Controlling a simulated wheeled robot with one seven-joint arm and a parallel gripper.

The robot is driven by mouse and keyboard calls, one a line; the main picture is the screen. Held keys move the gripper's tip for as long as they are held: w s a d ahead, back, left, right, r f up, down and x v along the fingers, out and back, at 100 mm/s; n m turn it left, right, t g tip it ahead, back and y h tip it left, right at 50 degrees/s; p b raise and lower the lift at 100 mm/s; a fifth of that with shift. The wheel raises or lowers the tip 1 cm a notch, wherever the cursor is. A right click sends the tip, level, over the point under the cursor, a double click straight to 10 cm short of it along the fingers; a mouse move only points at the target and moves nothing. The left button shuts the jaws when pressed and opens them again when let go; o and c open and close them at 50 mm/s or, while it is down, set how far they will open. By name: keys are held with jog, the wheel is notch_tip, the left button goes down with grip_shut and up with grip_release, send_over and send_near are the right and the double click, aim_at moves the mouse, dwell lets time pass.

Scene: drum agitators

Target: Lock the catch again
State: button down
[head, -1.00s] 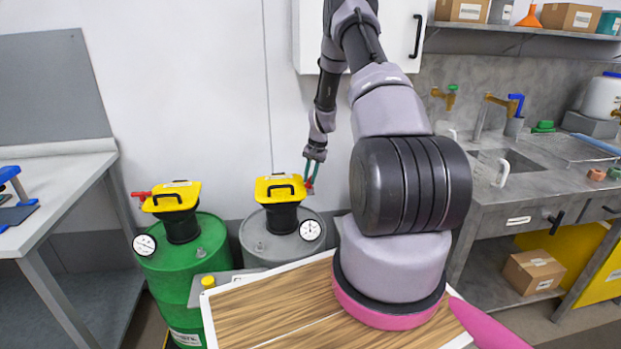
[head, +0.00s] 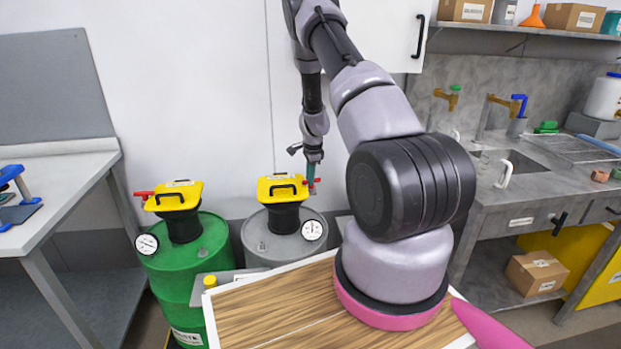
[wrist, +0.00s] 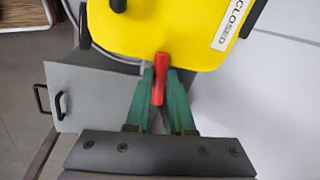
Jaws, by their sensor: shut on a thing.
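The catch is a red lever (wrist: 159,78) at the edge of the yellow lid (wrist: 150,28) in the wrist view. My gripper (wrist: 160,85) has its green fingers shut on the red lever, one on each side. In the head view the same yellow lid (head: 282,187) sits on the black neck of the grey drum (head: 262,240). My gripper (head: 311,184) is at the right edge of that lid, pointing down, and the lever is mostly hidden there. A "CLOSED" label (wrist: 229,24) shows on the lid in the wrist view.
A green drum (head: 190,262) with its own yellow lid (head: 173,196) and red lever (head: 143,194) stands to the left. A wooden-topped surface (head: 270,305) is in front. A sink counter (head: 530,190) is at right, a table (head: 60,190) at left.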

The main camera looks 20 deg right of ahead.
jog(key=shift+w+m, duration=0.1)
jog(key=shift+m, duration=1)
jog(key=c, duration=0.8)
grip_release()
jog(key=shift+r, duration=0.1)
jog(key=r, duration=0.3)
jog(key=s+r, duration=0.1)
jog(key=r, duration=0.3)
jog(key=s+r, duration=0.1)
jog(key=r, duration=0.2)
jog(key=shift+a+r, duration=0.2)
jog(key=shift+a, duration=0.15)
jog(key=shift+r, duration=0.1)
